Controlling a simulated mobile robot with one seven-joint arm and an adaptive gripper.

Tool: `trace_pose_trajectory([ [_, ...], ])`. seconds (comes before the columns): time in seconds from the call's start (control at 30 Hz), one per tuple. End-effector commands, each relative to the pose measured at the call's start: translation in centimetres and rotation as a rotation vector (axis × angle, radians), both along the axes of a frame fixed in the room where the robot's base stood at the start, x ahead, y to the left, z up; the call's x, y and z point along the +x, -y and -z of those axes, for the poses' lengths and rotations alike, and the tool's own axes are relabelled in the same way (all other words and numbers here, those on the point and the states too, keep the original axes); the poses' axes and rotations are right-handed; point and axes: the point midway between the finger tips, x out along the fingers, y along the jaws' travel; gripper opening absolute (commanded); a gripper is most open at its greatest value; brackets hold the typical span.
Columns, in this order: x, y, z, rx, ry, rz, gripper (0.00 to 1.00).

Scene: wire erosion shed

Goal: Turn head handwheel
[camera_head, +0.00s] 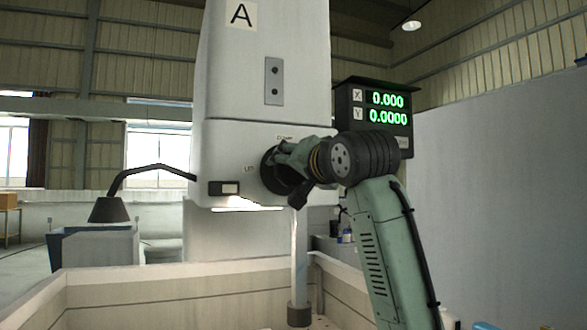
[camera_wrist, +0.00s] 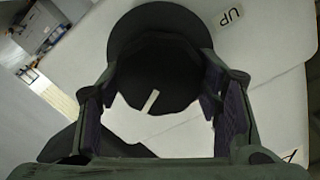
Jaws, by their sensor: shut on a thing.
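A dark piece juts below the gripper in the head view.
A readout (camera_head: 374,108) with green X and Y digits stands right of the head. A black lamp (camera_head: 110,208) on a bent arm hangs at left. A vertical column (camera_head: 299,260) and pale tank walls (camera_head: 180,290) lie below the head.

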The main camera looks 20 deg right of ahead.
Motion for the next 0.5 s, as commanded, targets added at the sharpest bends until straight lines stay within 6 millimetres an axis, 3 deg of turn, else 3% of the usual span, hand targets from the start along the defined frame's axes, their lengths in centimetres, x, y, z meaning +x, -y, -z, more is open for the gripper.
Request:
trace_pose_trajectory([
  [0.5, 0.02, -0.16, 0.01, -0.47, 0.015, -0.002, 0.31],
])
